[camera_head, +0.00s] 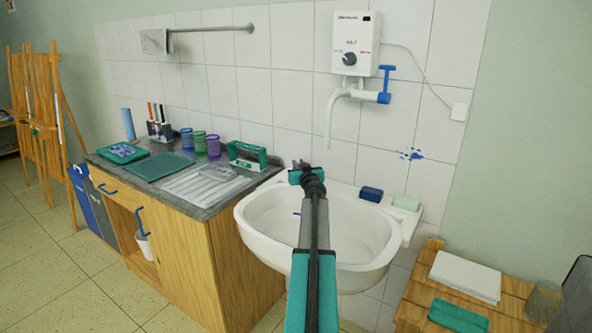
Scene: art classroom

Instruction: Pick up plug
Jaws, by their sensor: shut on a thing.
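My gripper (302,168) is above the back rim of the white sink (262,243), seen from behind along my arm. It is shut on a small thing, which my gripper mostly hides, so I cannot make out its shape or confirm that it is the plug. A small blue sliver (297,213) shows in the basin just left of my arm; it is too small to identify. My arm covers the middle of the basin, so the drain is hidden.
A blue sponge (371,194) and a pale green soap bar (406,203) lie on the sink's right back ledge. A white spout (331,116) hangs above the basin. A cluttered counter (200,212) stands left, a wooden stand (420,290) right.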

